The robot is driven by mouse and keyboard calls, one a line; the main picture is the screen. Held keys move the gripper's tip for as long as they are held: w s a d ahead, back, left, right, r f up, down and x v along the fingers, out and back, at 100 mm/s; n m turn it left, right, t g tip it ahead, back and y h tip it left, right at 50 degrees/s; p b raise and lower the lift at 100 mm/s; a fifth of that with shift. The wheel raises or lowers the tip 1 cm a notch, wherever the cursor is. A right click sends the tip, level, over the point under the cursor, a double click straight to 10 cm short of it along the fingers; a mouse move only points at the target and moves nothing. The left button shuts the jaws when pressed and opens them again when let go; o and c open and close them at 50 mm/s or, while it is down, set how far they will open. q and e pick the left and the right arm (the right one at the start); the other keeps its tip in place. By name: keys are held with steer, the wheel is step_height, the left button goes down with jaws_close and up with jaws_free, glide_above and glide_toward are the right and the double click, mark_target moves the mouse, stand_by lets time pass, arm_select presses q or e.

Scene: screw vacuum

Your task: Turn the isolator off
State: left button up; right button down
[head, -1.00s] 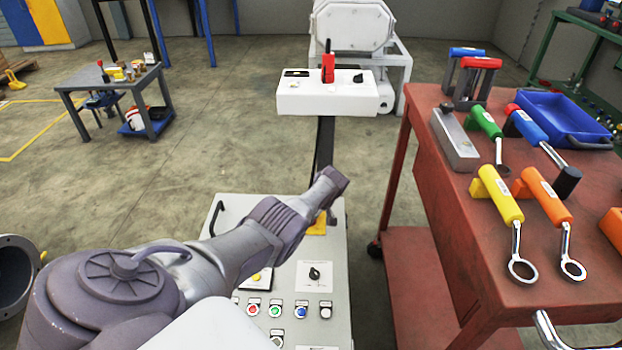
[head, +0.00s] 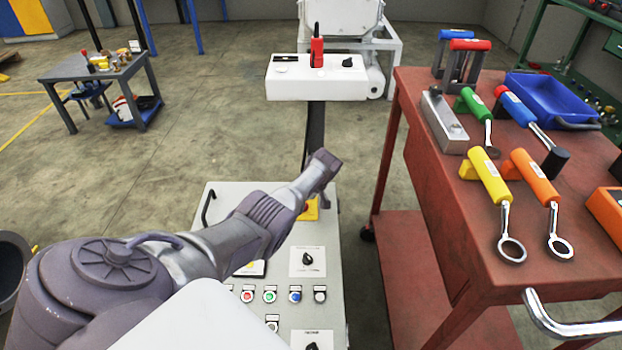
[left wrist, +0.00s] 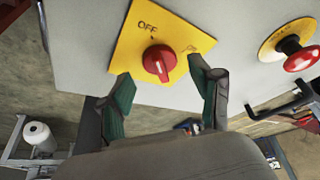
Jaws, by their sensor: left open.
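The isolator is a red rotary knob (left wrist: 158,62) on a yellow square plate (left wrist: 185,42) marked OFF, in the left wrist view. The knob's exact pointing is hard to tell. My left gripper (left wrist: 162,88) is open, its two fingers apart at the plate's near edge, one on each side of the knob. No contact with the knob is visible. In the head view the left gripper (head: 326,175) is over the far part of the grey control panel (head: 222,192), where a yellow plate (head: 311,212) shows partly behind it. My right gripper is not in view.
A red emergency button (left wrist: 300,58) is beside the isolator in the wrist view, with a dark handle (left wrist: 285,108) nearby. A red tool cart (head: 405,150) stands right of the panel. A white box (head: 300,87) stands beyond it.

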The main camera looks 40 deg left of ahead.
arm_select(q)
steer(key=v, duration=1)
steer(key=shift+r, duration=0.4)
steer(key=shift+d, duration=0.15)
